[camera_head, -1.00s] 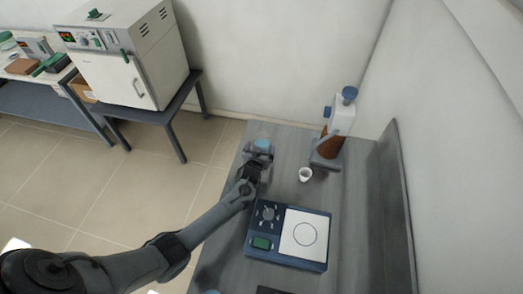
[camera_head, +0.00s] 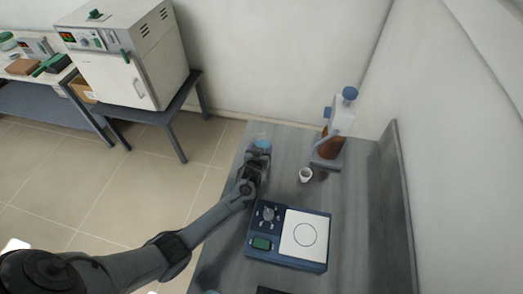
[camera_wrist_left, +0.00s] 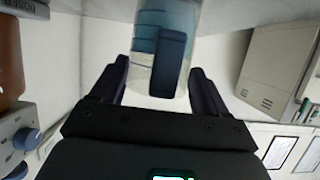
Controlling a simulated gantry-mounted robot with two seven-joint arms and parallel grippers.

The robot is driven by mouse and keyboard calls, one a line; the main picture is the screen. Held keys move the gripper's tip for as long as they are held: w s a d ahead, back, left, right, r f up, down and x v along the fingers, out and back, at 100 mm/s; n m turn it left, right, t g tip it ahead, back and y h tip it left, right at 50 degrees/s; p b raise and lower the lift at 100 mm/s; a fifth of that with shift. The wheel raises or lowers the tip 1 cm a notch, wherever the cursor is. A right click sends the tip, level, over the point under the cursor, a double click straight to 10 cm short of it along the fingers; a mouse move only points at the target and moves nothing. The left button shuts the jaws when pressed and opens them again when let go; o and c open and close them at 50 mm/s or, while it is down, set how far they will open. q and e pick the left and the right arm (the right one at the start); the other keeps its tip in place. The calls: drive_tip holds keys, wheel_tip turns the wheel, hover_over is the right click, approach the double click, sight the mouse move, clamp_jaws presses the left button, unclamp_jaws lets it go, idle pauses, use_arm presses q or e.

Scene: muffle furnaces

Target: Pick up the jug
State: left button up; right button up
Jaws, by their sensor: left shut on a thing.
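The jug (camera_wrist_left: 160,20) is a clear vessel with blue contents or tint and a dark blue handle (camera_wrist_left: 169,62). In the left wrist view it stands between the two dark fingers of my left gripper (camera_wrist_left: 160,78), which is shut on it. In the head view the jug's blue top (camera_head: 263,144) shows at the far left corner of the table, just beyond my left gripper (camera_head: 259,159). Most of the jug is hidden there by the gripper. I cannot tell whether it touches the table.
A small white cup (camera_head: 305,175) stands right of the gripper. A brown dispenser bottle (camera_head: 331,143) stands behind it. A blue device with a white plate (camera_head: 304,238) lies nearer. A white furnace (camera_head: 130,60) stands on a separate table at left.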

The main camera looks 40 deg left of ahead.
use_arm(q)
drive_tip(key=shift+r, duration=0.75)
drive_tip(key=r, duration=0.1)
drive_tip(key=d+r, duration=0.1)
drive_tip(key=r, duration=0.1)
drive_tip(key=shift+s+r, duration=0.15)
drive_tip(key=s+d+r, duration=0.4)
drive_tip(key=d+r, duration=0.2)
drive_tip(key=d, duration=0.3)
drive_tip(key=shift+d+p, duration=0.35)
drive_tip(key=shift+d, duration=0.05)
drive_tip(key=shift+r, duration=0.15)
